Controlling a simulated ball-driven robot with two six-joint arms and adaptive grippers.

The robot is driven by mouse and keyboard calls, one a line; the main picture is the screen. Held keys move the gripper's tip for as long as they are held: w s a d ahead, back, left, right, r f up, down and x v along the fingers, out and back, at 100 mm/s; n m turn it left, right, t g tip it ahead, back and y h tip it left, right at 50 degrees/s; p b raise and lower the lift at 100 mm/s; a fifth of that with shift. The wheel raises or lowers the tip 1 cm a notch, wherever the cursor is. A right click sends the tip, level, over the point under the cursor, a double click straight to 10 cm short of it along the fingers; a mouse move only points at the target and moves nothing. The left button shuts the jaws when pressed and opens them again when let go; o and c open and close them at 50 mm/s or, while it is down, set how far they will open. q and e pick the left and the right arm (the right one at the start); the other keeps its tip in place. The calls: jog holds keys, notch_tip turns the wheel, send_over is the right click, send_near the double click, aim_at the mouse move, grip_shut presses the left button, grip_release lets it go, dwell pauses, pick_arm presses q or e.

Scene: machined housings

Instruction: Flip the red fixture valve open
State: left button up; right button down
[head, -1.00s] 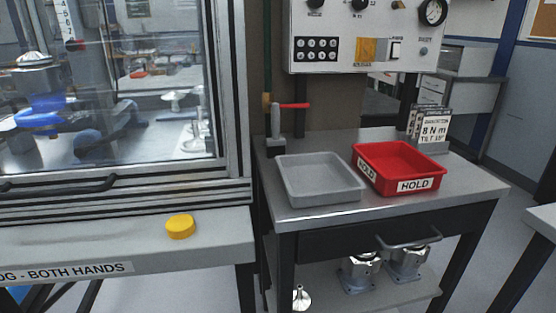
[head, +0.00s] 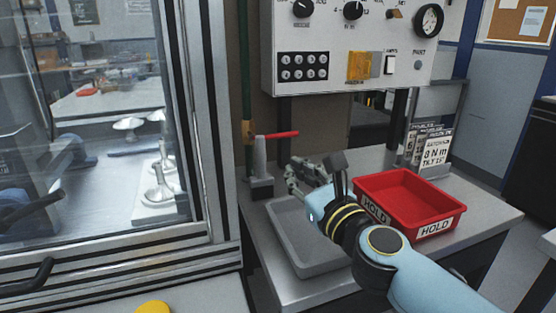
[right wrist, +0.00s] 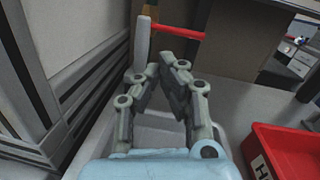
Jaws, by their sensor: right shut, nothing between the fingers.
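The red valve handle (head: 281,134) points to the right, roughly level, from the top of a grey upright body (head: 260,160) at the back left of the bench. In the right wrist view the handle (right wrist: 178,30) lies beyond the fingertips, at the top. My right gripper (head: 298,172) is shut and empty, in front of the valve and to its right, lower than the handle. It also shows in the right wrist view (right wrist: 161,64), apart from the handle. My left gripper is not in view.
A grey tray (head: 303,262) sits under my right arm, partly hidden. A red HOLD bin (head: 448,222) stands to its right, with label cards (head: 436,150) behind. A control panel (head: 350,65) hangs above the bench. A glazed cabinet frame (head: 213,120) is close on the left.

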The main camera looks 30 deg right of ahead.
aim_at(275, 135)
jog(key=d+f+m+h, duration=0.1)
jog(key=w+d+f+m+h, duration=0.1)
jog(key=m, duration=0.1)
jog(key=shift+w+d, duration=0.1)
jog(key=shift+d, duration=0.25)
jog(key=shift+d+m+g, duration=0.15)
jog(key=shift+m+g, duration=0.15)
jog(key=shift+m, duration=0.1)
jog(key=x, duration=1)
jog(key=shift+r, duration=0.1)
pick_arm(q)
jog(key=shift+p, duration=0.3)
